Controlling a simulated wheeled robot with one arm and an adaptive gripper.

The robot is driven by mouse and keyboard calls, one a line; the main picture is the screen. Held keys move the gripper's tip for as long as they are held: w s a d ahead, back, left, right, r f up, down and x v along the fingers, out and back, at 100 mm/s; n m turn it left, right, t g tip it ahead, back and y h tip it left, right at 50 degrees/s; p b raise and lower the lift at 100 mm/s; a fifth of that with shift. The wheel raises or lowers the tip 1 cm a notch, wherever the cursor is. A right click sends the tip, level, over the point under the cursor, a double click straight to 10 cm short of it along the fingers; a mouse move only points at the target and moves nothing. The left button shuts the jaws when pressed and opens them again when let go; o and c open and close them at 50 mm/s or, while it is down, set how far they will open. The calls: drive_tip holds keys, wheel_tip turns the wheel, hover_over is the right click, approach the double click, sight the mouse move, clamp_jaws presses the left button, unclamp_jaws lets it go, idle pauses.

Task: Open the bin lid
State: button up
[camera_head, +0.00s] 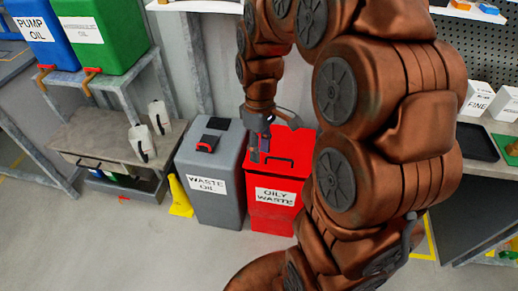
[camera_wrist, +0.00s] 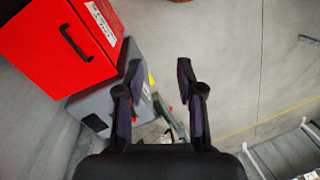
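The red bin labelled OILY WASTE (camera_head: 274,215) stands on the floor at centre in the head view. Its lid (camera_head: 290,172) looks closed and bears a black bar handle (camera_head: 279,160). In the wrist view the red lid (camera_wrist: 38,50) and its handle (camera_wrist: 75,43) show at upper left, off to the side of my fingers. The grey bin labelled WASTE OIL (camera_head: 218,205) stands just left of the red one; part of it also shows in the wrist view (camera_wrist: 98,100). My gripper (camera_head: 259,152) appears above the left part of the red bin. Its fingers (camera_wrist: 158,78) are apart with nothing between them.
A yellow wedge-shaped item (camera_head: 180,198) stands left of the grey bin. A workbench (camera_head: 110,145) and a stand with blue and green oil tanks (camera_head: 90,35) are at left. A dark counter (camera_head: 485,160) is at right. The floor in front is clear at left.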

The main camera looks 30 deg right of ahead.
drive_tip(key=shift+s+a+r+m, duration=0.15)
drive_tip(key=shift+s+a+r, duration=0.2)
drive_tip(key=shift+s+r, duration=0.15)
drive_tip(key=shift+s+a+r+m, duration=0.15)
drive_tip(key=shift+s+a+r, duration=0.2)
drive_tip(key=shift+s, duration=0.25)
